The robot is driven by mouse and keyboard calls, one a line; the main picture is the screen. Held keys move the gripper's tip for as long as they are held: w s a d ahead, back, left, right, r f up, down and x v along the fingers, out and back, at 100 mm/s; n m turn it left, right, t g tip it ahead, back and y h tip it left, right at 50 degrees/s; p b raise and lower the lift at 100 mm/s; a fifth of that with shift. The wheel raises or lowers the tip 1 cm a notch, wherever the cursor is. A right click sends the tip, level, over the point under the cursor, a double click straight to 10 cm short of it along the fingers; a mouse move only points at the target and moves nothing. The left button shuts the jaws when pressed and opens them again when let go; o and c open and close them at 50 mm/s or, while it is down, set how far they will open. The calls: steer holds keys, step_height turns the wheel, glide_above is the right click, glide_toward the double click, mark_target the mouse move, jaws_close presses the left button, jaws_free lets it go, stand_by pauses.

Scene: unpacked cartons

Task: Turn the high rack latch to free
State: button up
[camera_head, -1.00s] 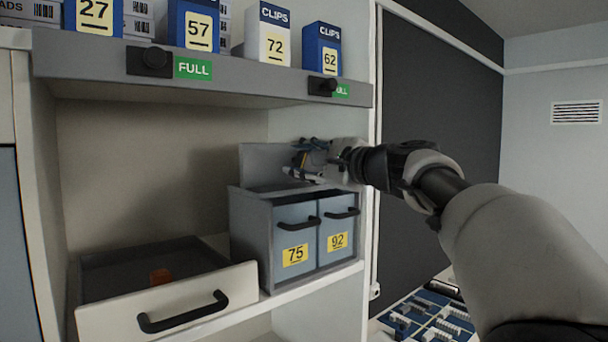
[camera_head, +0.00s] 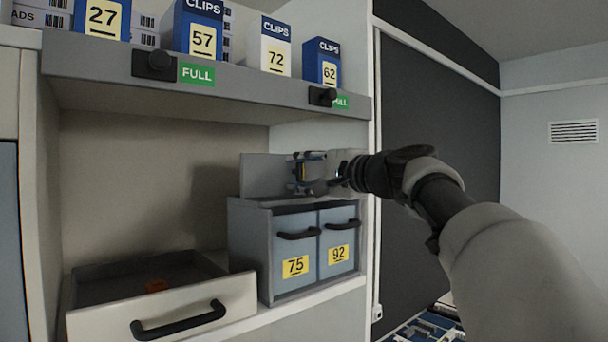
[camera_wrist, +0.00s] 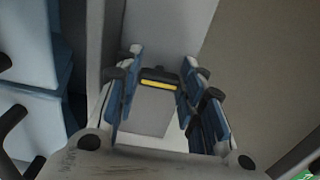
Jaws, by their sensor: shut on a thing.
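My gripper (camera_head: 303,173) is above the grey two-drawer unit, close to the upright grey panel (camera_head: 262,176) behind it. In the wrist view, the gripper (camera_wrist: 158,95) has its blue-padded fingers on both sides of a black latch piece (camera_wrist: 160,75) with a yellow stripe. The gripper is shut on this latch. A pale grey face shows just below the latch between the fingers. In the head view the fingers hide most of the latch, so its exact angle and mounting cannot be told.
A shelf (camera_head: 215,98) with black knobs, green FULL labels and several boxes runs above my gripper. Below are the drawer unit (camera_head: 250,250), numbered 75 and 92, and an open white drawer (camera_head: 180,312) to the left. A wall edge (camera_head: 372,200) stands close right.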

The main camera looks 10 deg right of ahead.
steer(key=o, duration=1.1)
